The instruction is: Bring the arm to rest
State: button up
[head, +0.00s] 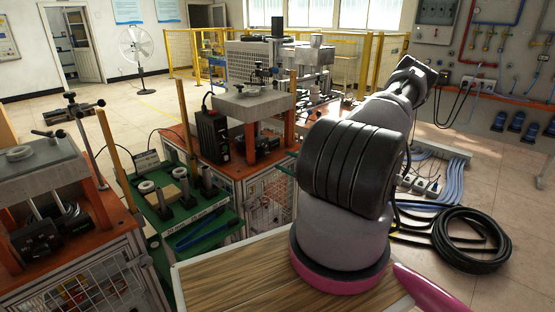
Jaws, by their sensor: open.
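My arm (345,235) rises from its pink-ringed base at the lower middle of the head view. A large black ribbed link (352,168) fills the middle, and the arm reaches away up and to the right. Its far visible part (410,78) is small and dark, in front of the right wall. I cannot make out my gripper or its fingers there. Nothing held can be seen.
A green tray table (228,217) with several parts stands left of my arm, between a left press station (42,180) and a middle press station (252,105). A black cable coil (470,240) and blue hoses lie on the right floor. Yellow fencing (205,50) stands behind.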

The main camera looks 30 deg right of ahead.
jog(key=shift+s+d, duration=0.15)
jog(key=shift+s, duration=0.3)
jog(key=w+d+r+m+g+h, duration=0.1)
jog(key=w+r+g+h, duration=0.15)
jog(key=r, duration=0.35)
jog(key=w+d+r+m+g+h, duration=0.1)
jog(key=w+r+g+h, duration=0.15)
jog(key=r, duration=0.35)
jog(key=s+a+r+m+g+h, duration=0.1)
jog(key=s+a+r+m+h, duration=0.1)
jog(key=r, duration=0.6)
jog(key=s+a+r+m+g+h, duration=0.1)
jog(key=s+a+r+m+g, duration=0.1)
jog(key=r, duration=0.6)
jog(key=s+a+r+m, duration=0.5)
jog(key=s+a+r, duration=0.5)
jog(key=s+r, duration=0.2)
jog(key=s+a+r+m+y, duration=0.1)
jog(key=s+a+r, duration=0.1)
jog(key=s+a, duration=0.3)
jog(key=s+a+r+m+g+y, duration=0.1)
jog(key=s+a, duration=0.4)
jog(key=s, duration=0.6)
jog(key=shift+a+r+m+y, duration=0.2)
jog(key=shift+r+m+y, duration=0.5)
jog(key=shift+y, duration=0.1)
